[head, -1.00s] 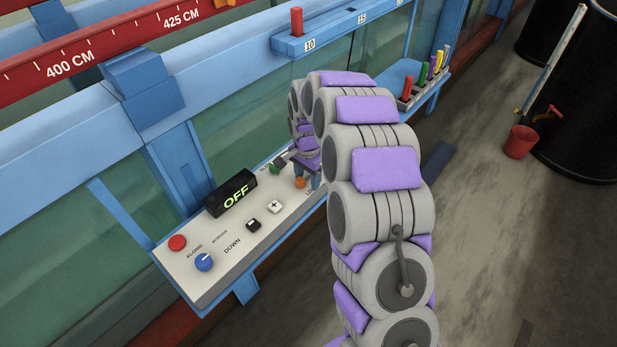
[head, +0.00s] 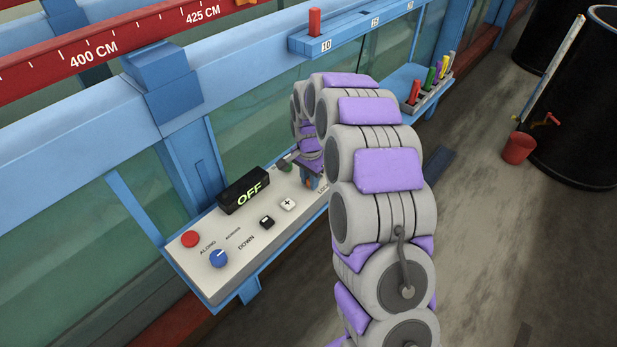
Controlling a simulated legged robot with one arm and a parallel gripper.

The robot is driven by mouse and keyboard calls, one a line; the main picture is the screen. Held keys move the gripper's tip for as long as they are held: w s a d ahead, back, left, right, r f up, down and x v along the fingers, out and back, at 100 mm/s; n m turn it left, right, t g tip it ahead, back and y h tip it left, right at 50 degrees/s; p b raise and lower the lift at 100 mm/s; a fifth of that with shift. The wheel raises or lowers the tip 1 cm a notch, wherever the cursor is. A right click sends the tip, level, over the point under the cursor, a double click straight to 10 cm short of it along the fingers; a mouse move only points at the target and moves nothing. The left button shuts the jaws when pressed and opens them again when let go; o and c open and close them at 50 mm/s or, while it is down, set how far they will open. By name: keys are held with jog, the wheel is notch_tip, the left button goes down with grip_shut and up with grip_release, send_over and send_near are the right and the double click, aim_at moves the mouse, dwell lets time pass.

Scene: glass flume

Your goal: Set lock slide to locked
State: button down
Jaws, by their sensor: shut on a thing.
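The white control panel (head: 239,248) sits on the flume's side. The lock slide's orange knob (head: 308,183) is near its right end, beside a partly hidden label that starts with "LO". My gripper (head: 309,178) reaches down over that end and is shut on the orange knob. Its fingers are small here and partly hide the knob. My arm covers the slide's track and the panel's right end, so I cannot tell which end the slide is at.
A black display (head: 243,191) reads OFF. A red button (head: 190,239), blue dial (head: 218,258), black switch (head: 267,222) and white plus button (head: 288,204) are left of my gripper. A blue rail with a red peg (head: 314,21) is behind. Several coloured pens (head: 436,75) stand at right.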

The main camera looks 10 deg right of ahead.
jog(key=shift+w+d+p, duration=0.3)
jog(key=shift+w+d, duration=0.2)
jog(key=shift+d, duration=0.35)
jog(key=shift+w+d+r+p, duration=0.2)
jog(key=shift+w+d+p, duration=0.15)
jog(key=shift+w+p, duration=0.1)
jog(key=shift+a, duration=0.25)
jog(key=shift+d, duration=0.15)
jog(key=c, duration=1.3)
grip_release()
jog(key=shift+w+d, duration=0.1)
jog(key=shift+d, duration=0.05)
jog(key=shift+c, duration=0.2)
jog(key=shift+o, duration=0.8)
jog(key=shift+w+d+f, duration=0.1)
jog(key=shift+d+f, duration=0.05)
jog(key=shift+o, duration=1.3)
jog(key=shift+d, duration=0.1)
jog(key=shift+a, duration=0.3)
jog(key=shift+a+r, duration=0.1)
jog(key=shift+r, duration=0.25)
notch_tip(320, 180, up, 17)
jog(key=p, duration=0.2)
jog(key=shift+d+f+p, duration=0.2)
jog(key=shift+d+p, duration=0.05)
jog(key=shift+p, duration=0.15)
